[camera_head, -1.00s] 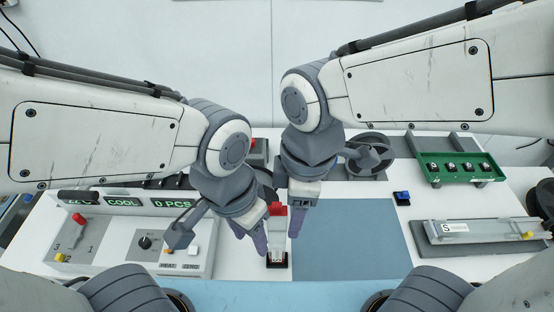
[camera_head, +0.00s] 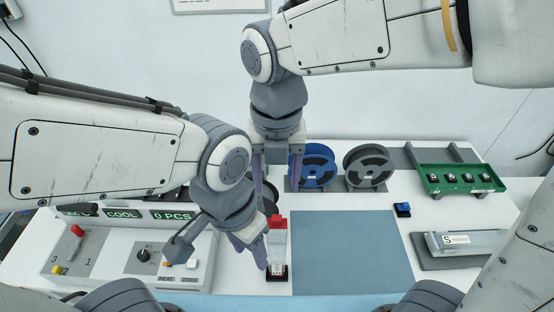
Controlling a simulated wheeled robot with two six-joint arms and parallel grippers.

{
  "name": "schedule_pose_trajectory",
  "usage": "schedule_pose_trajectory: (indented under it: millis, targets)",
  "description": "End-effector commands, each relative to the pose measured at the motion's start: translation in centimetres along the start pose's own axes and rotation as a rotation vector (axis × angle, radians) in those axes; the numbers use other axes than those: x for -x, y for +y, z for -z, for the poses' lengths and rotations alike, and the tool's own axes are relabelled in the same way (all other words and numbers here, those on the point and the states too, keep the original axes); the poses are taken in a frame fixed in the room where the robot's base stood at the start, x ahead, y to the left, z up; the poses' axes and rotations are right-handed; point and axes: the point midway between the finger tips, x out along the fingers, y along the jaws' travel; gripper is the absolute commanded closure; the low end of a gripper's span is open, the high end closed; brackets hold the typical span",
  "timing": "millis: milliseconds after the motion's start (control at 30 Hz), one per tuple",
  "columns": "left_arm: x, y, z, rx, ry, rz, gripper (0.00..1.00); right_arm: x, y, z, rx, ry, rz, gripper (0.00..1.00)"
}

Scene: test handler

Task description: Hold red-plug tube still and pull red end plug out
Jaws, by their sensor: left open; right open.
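The red-plug tube (camera_head: 278,252) stands upright in a small black base, left of the blue mat. Its red end plug (camera_head: 277,222) is at the top of the tube. My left gripper (camera_head: 250,252) is open, with its fingers pointing down close to the tube's left side. Whether a finger touches the tube cannot be told. My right gripper (camera_head: 273,178) is open and empty, pointing down behind and above the red plug, apart from it.
The blue mat (camera_head: 350,252) is bare. A control panel (camera_head: 145,240) stands at left. Blue (camera_head: 318,166) and grey (camera_head: 369,166) reels stand behind. A green tray (camera_head: 461,179), a small blue item (camera_head: 403,209) and a clear tube (camera_head: 470,243) on a grey block are at right.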

Motion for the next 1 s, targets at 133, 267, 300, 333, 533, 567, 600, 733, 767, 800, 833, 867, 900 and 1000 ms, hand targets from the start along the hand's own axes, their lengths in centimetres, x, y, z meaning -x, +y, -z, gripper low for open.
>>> schedule_pose_trajectory:
  millis: [133, 267, 300, 333, 533, 567, 600, 733, 767, 800, 833, 867, 900, 1000]
  targets:
    - [0.0, 0.0, 0.0, 0.0, 0.0, 0.0, 0.5, -2.1, -0.1, 0.1, 0.001, 0.006, 0.004, 0.38]
    - [0.0, 0.0, 0.0, 0.0, 0.0, 0.0, 0.5, -4.6, -0.1, 0.1, 0.0, 0.006, 0.005, 0.38]
    - [0.0, 0.0, 0.0, 0.0, 0.0, 0.0, 0.5, -5.4, -0.1, 0.1, 0.0, 0.006, 0.004, 0.38]
    - [0.0, 0.0, 0.0, 0.0, 0.0, 0.0, 0.5, -6.0, -0.1, 0.2, -0.001, 0.006, 0.004, 0.38]
    - [0.0, 0.0, 0.0, 0.0, 0.0, 0.0, 0.5, -9.4, -0.1, 0.1, -0.001, 0.004, 0.003, 0.38]
    - [0.0, 0.0, 0.0, 0.0, 0.0, 0.0, 0.5, -9.8, -0.1, 0.1, -0.001, 0.005, 0.004, 0.38]
    - [0.0, 0.0, 0.0, 0.0, 0.0, 0.0, 0.5, -10.2, -0.1, 0.1, -0.001, 0.003, 0.002, 0.38]
    - [0.0, 0.0, 0.0, 0.0, 0.0, 0.0, 0.5, -11.1, 0.0, 0.1, -0.001, 0.002, 0.001, 0.38]
    - [0.0, 0.0, 0.0, 0.0, 0.0, 0.0, 0.5, -11.3, 0.0, 0.1, -0.001, 0.002, 0.001, 0.38]
    - [0.0, 0.0, 0.0, 0.0, 0.0, 0.0, 0.5, -11.4, 0.0, 0.1, -0.002, 0.001, 0.001, 0.38]
    - [0.0, 0.0, 0.0, 0.0, 0.0, 0.0, 0.5, -11.4, 0.0, 0.1, -0.002, 0.001, 0.0, 0.38]
    - [0.0, 0.0, 0.0, 0.0, 0.0, 0.0, 0.5, -11.5, 0.0, 0.1, -0.002, 0.0, 0.0, 0.38]
    - [0.0, 0.0, 0.0, 0.0, 0.0, 0.0, 0.5, -11.5, 0.0, 0.1, -0.002, 0.0, 0.0, 0.38]
    - [0.0, 0.0, 0.0, 0.0, 0.0, 0.0, 0.5, -11.5, 0.0, 0.1, -0.002, 0.0, 0.0, 0.38]
